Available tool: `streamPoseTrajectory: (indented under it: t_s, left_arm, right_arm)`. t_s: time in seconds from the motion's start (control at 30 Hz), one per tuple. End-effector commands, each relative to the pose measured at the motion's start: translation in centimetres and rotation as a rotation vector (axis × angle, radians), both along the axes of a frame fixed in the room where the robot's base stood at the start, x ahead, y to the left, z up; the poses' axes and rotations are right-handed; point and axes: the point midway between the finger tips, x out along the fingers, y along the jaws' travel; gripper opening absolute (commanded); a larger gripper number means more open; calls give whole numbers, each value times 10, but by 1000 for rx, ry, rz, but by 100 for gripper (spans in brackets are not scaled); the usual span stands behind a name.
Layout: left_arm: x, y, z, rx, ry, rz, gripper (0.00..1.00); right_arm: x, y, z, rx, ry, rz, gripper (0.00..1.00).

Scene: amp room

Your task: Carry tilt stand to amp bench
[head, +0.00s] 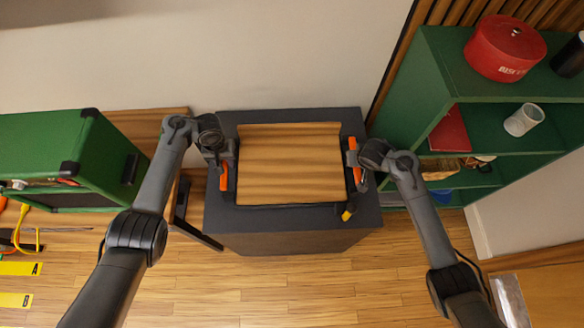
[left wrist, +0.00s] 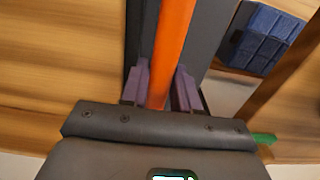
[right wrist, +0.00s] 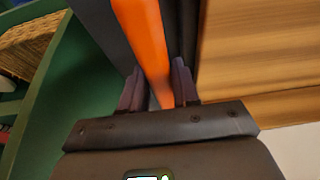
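The tilt stand (head: 288,165), a wooden board with dark side rails and an orange handle on each side, lies on a dark grey cabinet (head: 290,222). My left gripper (head: 225,166) is at its left side, its fingers closed around the left orange handle (left wrist: 172,40). My right gripper (head: 356,163) is at its right side, its fingers closed around the right orange handle (right wrist: 142,40). In both wrist views the handle runs between the fingers with little or no gap. I cannot tell whether the stand is raised off the cabinet.
A green shelf (head: 430,75) with a red pot (head: 504,48) and a cup (head: 524,119) stands close at the right. The wooden floor in front (head: 250,290) is clear.

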Motion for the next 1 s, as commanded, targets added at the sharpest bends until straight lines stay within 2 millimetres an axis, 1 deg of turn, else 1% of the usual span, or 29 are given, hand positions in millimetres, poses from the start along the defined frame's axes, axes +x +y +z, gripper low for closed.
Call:
streamPoseTrajectory:
  t_s: [0.03,0.1,0.17,1.0]
  left_arm:
    - [0,0,0,0,0,0,19]
    - [0,0,0,0,0,0,8]
    - [0,0,0,0,0,0,0]
    - [0,0,1,0,-1,0,0]
  right_arm:
    - [0,0,0,0,0,0,19]
    - [0,0,0,0,0,0,8]
    - [0,0,0,0,0,0,0]
    - [0,0,0,0,1,0,0]
